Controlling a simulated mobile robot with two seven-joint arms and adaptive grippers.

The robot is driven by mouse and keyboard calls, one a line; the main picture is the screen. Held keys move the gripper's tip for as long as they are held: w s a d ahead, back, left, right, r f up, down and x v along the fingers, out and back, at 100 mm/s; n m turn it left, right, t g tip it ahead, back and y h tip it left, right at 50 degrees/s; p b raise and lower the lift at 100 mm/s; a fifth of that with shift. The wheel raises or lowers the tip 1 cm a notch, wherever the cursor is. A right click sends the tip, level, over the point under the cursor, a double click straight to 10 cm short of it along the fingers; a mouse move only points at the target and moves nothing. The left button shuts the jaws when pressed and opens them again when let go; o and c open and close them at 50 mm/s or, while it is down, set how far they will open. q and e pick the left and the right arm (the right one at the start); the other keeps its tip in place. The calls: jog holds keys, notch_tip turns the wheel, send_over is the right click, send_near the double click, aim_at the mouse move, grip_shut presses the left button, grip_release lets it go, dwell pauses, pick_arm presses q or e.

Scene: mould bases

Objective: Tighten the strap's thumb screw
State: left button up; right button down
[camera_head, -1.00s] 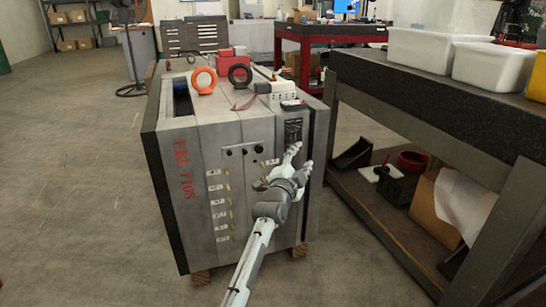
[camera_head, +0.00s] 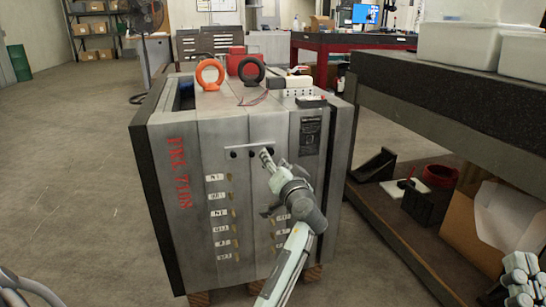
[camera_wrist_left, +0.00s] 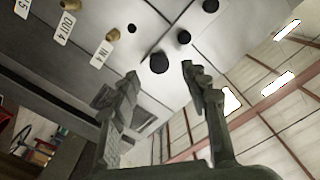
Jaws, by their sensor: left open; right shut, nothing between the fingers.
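A pale metal strap (camera_head: 238,148) lies across the upper front face of the grey mould (camera_head: 222,130). Dark round screw heads (camera_head: 234,154) show along it. My left gripper (camera_head: 266,157) is in front of the strap's right part and hides some of it. In the left wrist view my left gripper (camera_wrist_left: 160,78) is open and empty, its two fingers apart. A large black knob (camera_wrist_left: 159,62), which looks like the thumb screw, is seen between and beyond the fingertips; contact cannot be told. My right gripper (camera_head: 518,282) is at the bottom right corner, shut, partly cut off and away from the mould.
Brass fittings with white labels (camera_head: 217,196) run down the front face below the strap. An orange ring (camera_head: 210,74) and a black ring (camera_head: 251,70) stand on top. A dark workbench (camera_head: 430,95) with white bins flanks the mould at right. The floor at left is clear.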

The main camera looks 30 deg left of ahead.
aim_at(271, 155)
pick_arm(q)
jog(key=shift+x, duration=1.95)
grip_shut()
jog(key=shift+m, duration=0.6)
